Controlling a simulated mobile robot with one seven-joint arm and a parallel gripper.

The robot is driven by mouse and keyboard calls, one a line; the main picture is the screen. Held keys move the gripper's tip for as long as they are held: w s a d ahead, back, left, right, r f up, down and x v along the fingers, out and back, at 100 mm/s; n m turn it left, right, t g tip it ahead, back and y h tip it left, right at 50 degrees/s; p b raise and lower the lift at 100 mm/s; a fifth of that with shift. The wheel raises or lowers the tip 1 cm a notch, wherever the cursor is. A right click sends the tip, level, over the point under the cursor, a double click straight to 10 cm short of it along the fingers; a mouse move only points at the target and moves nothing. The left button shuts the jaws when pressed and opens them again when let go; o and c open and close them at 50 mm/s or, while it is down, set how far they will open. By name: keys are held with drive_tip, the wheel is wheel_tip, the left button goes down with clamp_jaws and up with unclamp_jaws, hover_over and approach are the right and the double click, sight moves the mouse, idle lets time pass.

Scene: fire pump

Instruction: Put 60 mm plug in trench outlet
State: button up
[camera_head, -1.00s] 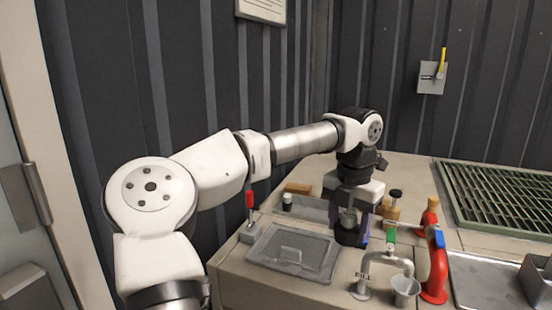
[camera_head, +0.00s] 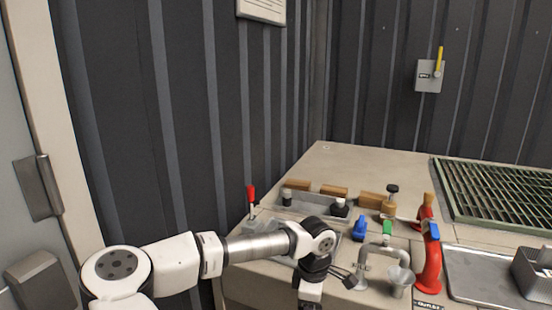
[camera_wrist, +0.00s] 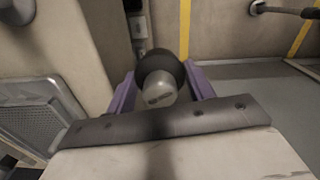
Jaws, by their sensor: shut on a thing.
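My gripper (camera_wrist: 160,92) is shut on a plug (camera_wrist: 158,90), its two purple fingers on either side of it. The plug has a grey rounded end with faint marking and a wider black ring. In the head view my wrist hangs at the bottom edge, in front of the bench; the fingertips and held plug are out of that frame. Two similar plugs with black parts, a left one (camera_head: 287,198) and a right one (camera_head: 340,207), stand in a shallow tray on the bench. I cannot pick out the trench outlet with certainty in either view.
The bench (camera_head: 350,160) carries a red-handled lever (camera_head: 251,200), a blue valve handle (camera_head: 360,229), a red pipe (camera_head: 431,265), a grey bent pipe (camera_head: 375,252) and a green grating (camera_head: 500,192). In the wrist view, a mesh tray (camera_wrist: 30,110) is at left and yellow-striped floor (camera_wrist: 245,75) lies beyond.

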drive_tip(key=a+f+m, duration=0.4)
drive_tip(key=f+m, duration=0.3)
drive_tip(key=f, duration=0.6)
drive_tip(key=s+a+f+m, duration=0.1)
drive_tip(key=a+f+m, duration=0.3)
drive_tip(key=f+m, duration=0.4)
wheel_tip(320, 180, down, 6)
drive_tip(key=shift+s+f, duration=0.15)
drive_tip(key=shift+f, duration=0.05)
drive_tip(key=shift+a, duration=0.1)
